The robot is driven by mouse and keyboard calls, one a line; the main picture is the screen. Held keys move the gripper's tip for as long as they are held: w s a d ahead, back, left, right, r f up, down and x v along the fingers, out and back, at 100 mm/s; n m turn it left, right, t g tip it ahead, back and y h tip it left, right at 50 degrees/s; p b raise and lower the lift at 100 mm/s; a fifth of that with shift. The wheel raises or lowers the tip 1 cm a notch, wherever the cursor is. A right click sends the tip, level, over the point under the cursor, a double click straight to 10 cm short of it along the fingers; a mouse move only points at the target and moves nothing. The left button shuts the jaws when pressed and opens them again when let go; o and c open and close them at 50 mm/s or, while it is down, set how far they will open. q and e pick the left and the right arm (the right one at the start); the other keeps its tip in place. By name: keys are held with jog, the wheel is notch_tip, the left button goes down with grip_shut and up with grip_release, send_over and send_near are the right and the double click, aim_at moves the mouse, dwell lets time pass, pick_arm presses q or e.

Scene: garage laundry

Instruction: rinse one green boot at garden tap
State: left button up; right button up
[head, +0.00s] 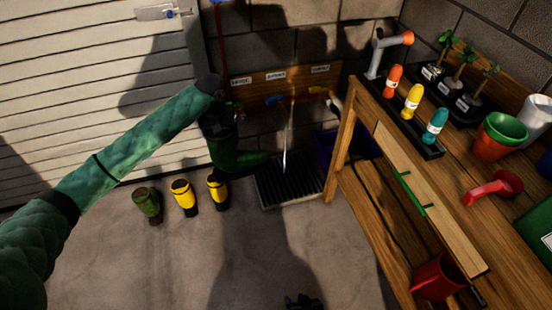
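One green boot (230,152) hangs at the end of my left arm, toe pointing right, left of the garden tap (274,100). My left gripper (213,103) is at the boot's top and appears shut on it; its fingers are mostly hidden. A thin pale water stream (286,140) falls from the tap area to a dark drain grate (285,182). The boot's toe is close to the stream; I cannot tell if water touches it. Another green boot (148,205) stands on the floor. My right gripper (303,301) is at the bottom edge, dark and small; its opening is unclear.
Two yellow boots (184,197) stand beside the floor boot. A wooden bench (455,180) fills the right, holding bottles, pots and a red scoop (492,188). A purple bin (350,145) is behind the bench leg. A red bucket (437,277) is low right. The middle floor is clear.

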jog(key=shift+r+p, duration=0.5)
jog(key=shift+r, duration=0.1)
jog(key=shift+r+p, duration=0.75)
jog(key=shift+r, duration=0.3)
jog(key=shift+r+p, duration=0.7)
jog(key=shift+p, duration=0.25)
jog(key=shift+r, duration=0.15)
jog(key=shift+r+p, duration=0.8)
jog(key=shift+p, duration=0.15)
jog(key=shift+r, duration=0.2)
jog(key=shift+r+p, duration=0.5)
jog(key=shift+p, duration=0.25)
jog(key=shift+r, duration=0.25)
